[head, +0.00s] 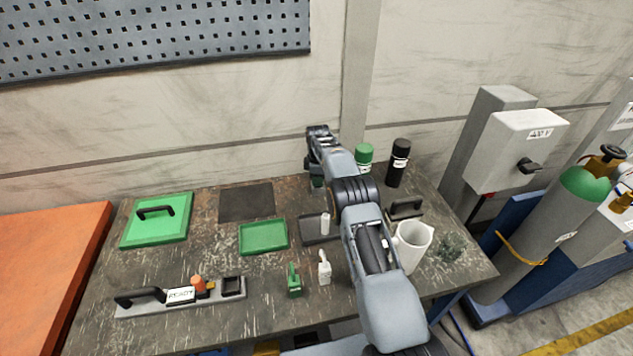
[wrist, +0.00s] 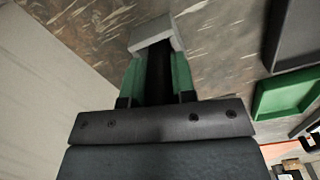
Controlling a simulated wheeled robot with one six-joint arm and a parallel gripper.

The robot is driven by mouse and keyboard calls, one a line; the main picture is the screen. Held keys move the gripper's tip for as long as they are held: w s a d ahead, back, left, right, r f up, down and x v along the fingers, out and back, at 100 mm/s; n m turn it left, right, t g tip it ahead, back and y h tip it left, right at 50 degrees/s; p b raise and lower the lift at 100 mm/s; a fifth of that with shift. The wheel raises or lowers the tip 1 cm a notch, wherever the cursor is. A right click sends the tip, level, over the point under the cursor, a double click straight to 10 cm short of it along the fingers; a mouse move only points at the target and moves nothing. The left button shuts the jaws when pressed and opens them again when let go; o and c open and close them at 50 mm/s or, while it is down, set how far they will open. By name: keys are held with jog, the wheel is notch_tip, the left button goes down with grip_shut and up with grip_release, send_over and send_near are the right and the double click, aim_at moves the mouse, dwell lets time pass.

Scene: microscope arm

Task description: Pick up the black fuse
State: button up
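My gripper (wrist: 156,68) reaches over the back of the workbench and points down, with two green fingers apart. A dark strip (wrist: 157,75) shows between the fingers and a light grey block (wrist: 157,32) sits at their tips. I cannot tell if the dark strip is the black fuse, or if the fingers touch it. In the head view my arm hides that spot and most of the gripper. A green fuse-like piece (head: 294,283) and a white one (head: 324,269) stand at the front of the bench.
A black bottle (head: 397,165) and a green-capped bottle (head: 364,157) stand at the back right. A white mug (head: 411,246) is right of my arm. A green tray (head: 263,237), a green lid (head: 157,221) and a READY fixture (head: 180,295) are on the left.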

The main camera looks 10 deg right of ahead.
jog(key=c, duration=0.4)
jog(key=shift+o, duration=0.2)
jog(key=shift+r, duration=0.1)
